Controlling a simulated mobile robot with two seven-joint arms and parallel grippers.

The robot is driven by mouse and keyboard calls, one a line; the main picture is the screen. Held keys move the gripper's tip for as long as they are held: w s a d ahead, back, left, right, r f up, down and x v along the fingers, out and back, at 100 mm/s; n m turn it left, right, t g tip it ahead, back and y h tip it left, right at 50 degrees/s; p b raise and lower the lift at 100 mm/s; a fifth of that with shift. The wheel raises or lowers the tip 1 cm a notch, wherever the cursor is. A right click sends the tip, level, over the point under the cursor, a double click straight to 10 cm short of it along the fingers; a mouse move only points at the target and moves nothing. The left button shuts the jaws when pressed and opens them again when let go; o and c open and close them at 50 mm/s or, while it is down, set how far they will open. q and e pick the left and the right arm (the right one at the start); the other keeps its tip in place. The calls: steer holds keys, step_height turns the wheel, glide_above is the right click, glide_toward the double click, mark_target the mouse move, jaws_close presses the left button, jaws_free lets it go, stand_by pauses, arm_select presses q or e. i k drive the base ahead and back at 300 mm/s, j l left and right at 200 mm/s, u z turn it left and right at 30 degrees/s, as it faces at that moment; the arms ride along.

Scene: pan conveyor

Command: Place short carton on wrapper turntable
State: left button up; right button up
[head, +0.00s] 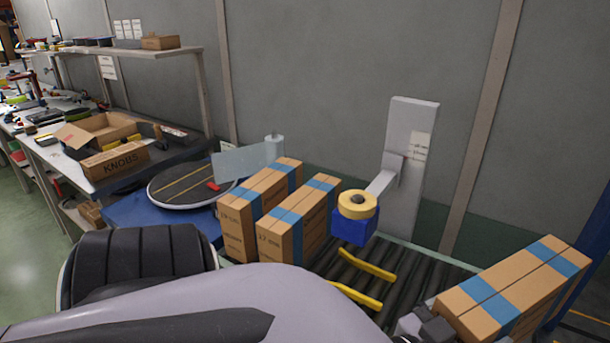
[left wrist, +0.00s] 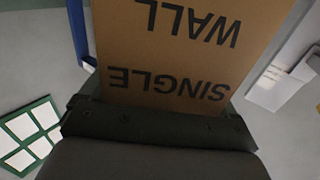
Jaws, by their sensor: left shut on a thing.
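A brown carton with blue tape bands (head: 515,290) is at the right of the head view, over the right end of the conveyor. My left gripper (head: 428,325) is shut on its near left end. In the left wrist view the carton's printed face (left wrist: 185,50) rises from the gripper (left wrist: 155,120), with "SINGLE WALL" upside down. The wrapper turntable (head: 160,188) is a dark round disc with yellow lines and a red piece, at left centre; no carton stands on it. My right gripper is not in view.
Two taped cartons (head: 240,225) (head: 270,243) stand between the turntable and the roller conveyor (head: 425,280). A blue tape head with a yellow roll (head: 350,228) hangs over the conveyor. Yellow guide bars (head: 367,266) lie beneath it. A bench with an open box (head: 95,130) is at left.

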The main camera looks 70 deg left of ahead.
mark_target(193, 180)
steer(key=k+j+z, duration=0.2)
steer(key=k+j, duration=0.4)
steer(key=k+j+z, duration=0.2)
steer(key=k+j, duration=0.3)
steer(key=k, duration=0.25)
steer(key=k+j, duration=0.85)
steer(key=k+j+u, duration=0.1)
steer(key=j, duration=0.2)
steer(key=k+j+u, duration=0.1)
steer(key=j, duration=0.15)
steer(key=i+j, duration=0.15)
steer(key=j, duration=0.2)
steer(key=i+j+u, duration=0.15)
steer(key=i+j, duration=0.25)
steer(key=j, duration=0.25)
steer(key=k+u, duration=0.05)
